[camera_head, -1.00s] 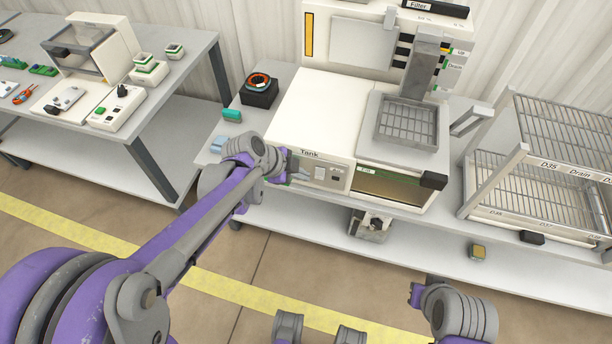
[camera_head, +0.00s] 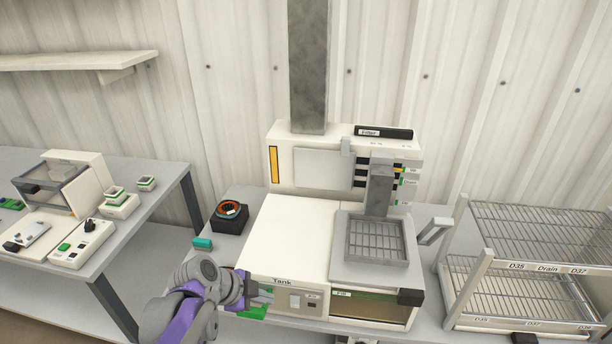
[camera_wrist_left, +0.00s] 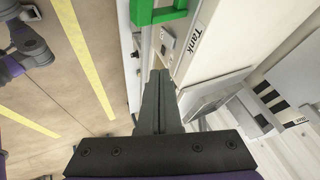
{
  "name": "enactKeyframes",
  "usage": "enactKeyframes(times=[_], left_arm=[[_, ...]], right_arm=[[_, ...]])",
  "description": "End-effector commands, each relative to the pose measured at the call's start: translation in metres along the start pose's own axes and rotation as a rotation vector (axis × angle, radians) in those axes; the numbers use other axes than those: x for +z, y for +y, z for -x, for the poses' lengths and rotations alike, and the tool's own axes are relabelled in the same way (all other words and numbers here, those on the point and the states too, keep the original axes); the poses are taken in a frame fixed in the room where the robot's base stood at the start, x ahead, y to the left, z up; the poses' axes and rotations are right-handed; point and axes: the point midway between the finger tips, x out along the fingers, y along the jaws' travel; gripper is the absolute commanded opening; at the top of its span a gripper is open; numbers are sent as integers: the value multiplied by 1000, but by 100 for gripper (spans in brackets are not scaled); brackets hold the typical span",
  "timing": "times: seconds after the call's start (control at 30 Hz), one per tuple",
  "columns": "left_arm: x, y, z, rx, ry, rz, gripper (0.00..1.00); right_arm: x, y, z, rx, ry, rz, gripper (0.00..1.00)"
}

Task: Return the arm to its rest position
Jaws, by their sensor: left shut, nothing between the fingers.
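My left gripper (camera_head: 262,290) is in front of the white tank machine (camera_head: 290,232), near its front panel marked "Tank". In the left wrist view the gripper (camera_wrist_left: 158,78) shows its two dark fingers closed together with nothing between them. A green bracket-like part (camera_wrist_left: 158,12) shows just beyond the fingertips, beside the "Tank" label; I cannot tell whether the fingers touch it. In the head view a green part (camera_head: 252,312) shows just below the gripper. My right gripper is not in the head view.
A metal basket (camera_head: 377,240) sits on the machine's right side. A wire rack (camera_head: 530,290) stands to the right. A black block with an orange ring (camera_head: 230,214) and a teal block (camera_head: 202,243) lie left of the machine. Another bench (camera_head: 150,175) stands further left.

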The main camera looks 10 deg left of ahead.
Motion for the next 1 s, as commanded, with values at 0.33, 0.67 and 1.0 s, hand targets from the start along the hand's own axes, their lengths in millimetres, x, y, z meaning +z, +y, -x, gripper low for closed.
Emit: enactKeyframes(times=[0.33, 0.67, 1.0], left_arm=[[-22, 50, 57, -17, -137, 417, 0], [-22, 117, 124, -226, -287, 1074, 0], [-14, 137, 142, -356, -292, 1332, 0]], right_arm=[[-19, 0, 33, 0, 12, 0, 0], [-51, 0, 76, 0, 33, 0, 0], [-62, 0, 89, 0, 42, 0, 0]])
